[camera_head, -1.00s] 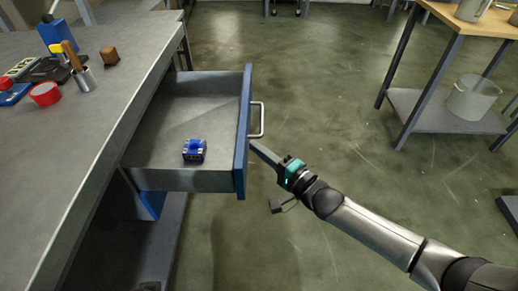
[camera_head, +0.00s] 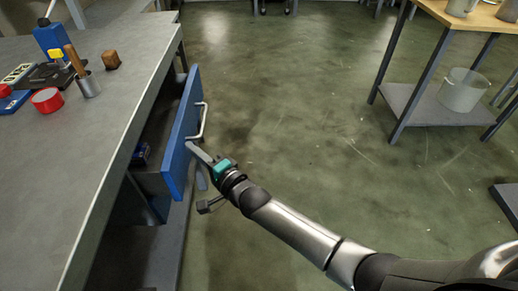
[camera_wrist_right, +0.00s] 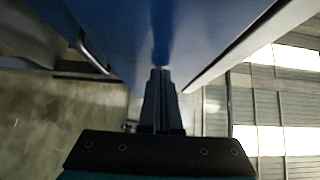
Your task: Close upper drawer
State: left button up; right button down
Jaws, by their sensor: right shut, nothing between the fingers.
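The upper drawer (camera_head: 180,133) has a blue front and a silver bar handle (camera_head: 203,122). It sticks out a short way from under the grey workbench. A small dark blue object (camera_head: 142,153) inside it is mostly hidden by the bench top. My right gripper (camera_head: 190,146) is shut and empty, with its fingertips at the drawer front near the handle's near end. In the right wrist view the closed fingers (camera_wrist_right: 160,75) point at the blue drawer front (camera_wrist_right: 180,25) and appear to touch it; the handle (camera_wrist_right: 92,52) is to the left. My left gripper is not in view.
On the workbench (camera_head: 125,100) stand a red round container (camera_head: 46,100), a metal cup with a wooden-handled tool (camera_head: 87,84) and a brown block (camera_head: 111,60). A wooden-topped table (camera_head: 480,16) with a clear bucket (camera_head: 463,90) stands at right. The floor between is clear.

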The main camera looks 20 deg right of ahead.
jog(key=a, duration=0.2)
jog(key=w+a+b, duration=0.1)
jog(key=a, duration=0.1)
jog(key=w+a, duration=0.1)
jog(key=a, duration=0.2)
jog(key=shift+w+a+b, duration=0.1)
jog(key=shift+a+b, duration=0.2)
jog(key=shift+a, duration=0.1)
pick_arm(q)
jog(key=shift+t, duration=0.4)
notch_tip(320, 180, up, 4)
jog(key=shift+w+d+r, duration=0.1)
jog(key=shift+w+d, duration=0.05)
pick_arm(e)
jog(key=shift+a, duration=0.1)
